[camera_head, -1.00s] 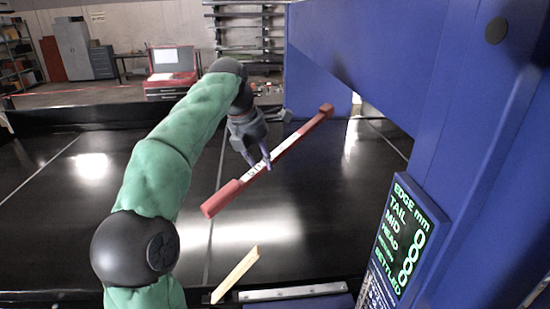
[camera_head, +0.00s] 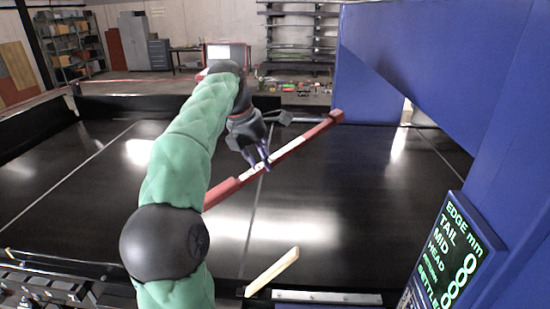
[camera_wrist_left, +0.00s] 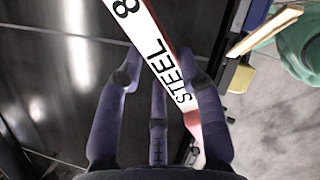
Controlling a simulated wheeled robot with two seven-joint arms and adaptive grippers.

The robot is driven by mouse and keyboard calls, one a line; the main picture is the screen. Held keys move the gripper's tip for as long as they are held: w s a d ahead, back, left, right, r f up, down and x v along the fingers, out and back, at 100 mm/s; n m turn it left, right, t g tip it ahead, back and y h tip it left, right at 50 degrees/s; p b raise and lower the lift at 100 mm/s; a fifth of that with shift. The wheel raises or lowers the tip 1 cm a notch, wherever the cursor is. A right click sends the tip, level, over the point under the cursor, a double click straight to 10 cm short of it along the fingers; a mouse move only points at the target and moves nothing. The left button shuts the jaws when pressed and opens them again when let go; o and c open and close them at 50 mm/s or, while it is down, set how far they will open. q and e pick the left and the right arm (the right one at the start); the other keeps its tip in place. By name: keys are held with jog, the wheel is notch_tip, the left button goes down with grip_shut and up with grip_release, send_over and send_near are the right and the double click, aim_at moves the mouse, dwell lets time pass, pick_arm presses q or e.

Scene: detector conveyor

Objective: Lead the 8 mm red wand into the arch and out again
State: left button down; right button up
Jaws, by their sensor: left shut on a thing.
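The red wand (camera_head: 311,136) has a white labelled middle and is held slantwise above the black conveyor belt (camera_head: 330,215). Its far end points up and right toward the blue arch (camera_head: 372,75); its near end is partly hidden behind my left arm. My left gripper (camera_head: 263,166) is shut on the wand's white middle. In the left wrist view the wand (camera_wrist_left: 160,52) runs between the fingers and shows "8" and "STEEL". My right gripper is not in view.
A display (camera_head: 455,250) on the arch's near side reads EDGE mm, TAIL, MID, HEAD with zeros. A pale wooden strip (camera_head: 272,272) lies at the belt's near edge. Shelves (camera_head: 298,40) and a grey cabinet (camera_head: 135,42) stand far behind.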

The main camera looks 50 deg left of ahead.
pick_arm(q)
jog(key=s+a+p, duration=0.1)
jog(key=s+a, duration=0.4)
jog(key=shift+s+p, duration=0.35)
jog(key=shift+p, duration=0.05)
dwell(0.5)
